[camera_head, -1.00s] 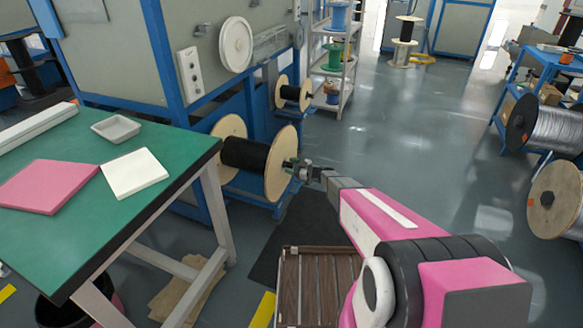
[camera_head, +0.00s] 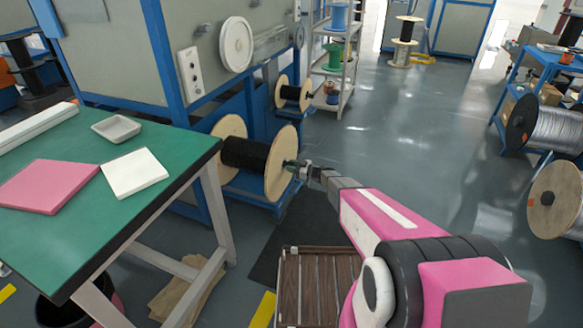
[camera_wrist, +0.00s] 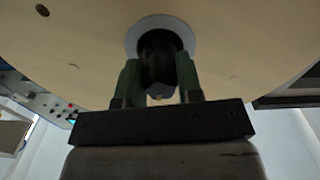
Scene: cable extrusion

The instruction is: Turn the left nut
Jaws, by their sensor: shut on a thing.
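The large wooden spool (camera_head: 279,163) with black cable (camera_head: 245,154) sits on the blue machine frame, left of my gripper (camera_head: 296,164). The wrist view shows the spool's pale flange (camera_wrist: 80,50) filling the upper part. A dark round nut (camera_wrist: 158,62) is at the flange's centre, inside a light ring. My gripper's green fingers (camera_wrist: 160,80) stand on either side of the nut and are shut on it. The shaft behind the nut is hidden.
A green-topped table (camera_head: 150,205) stands at the left with a pink slab, a white slab and a grey tray. A smaller spool (camera_head: 293,95) sits behind.

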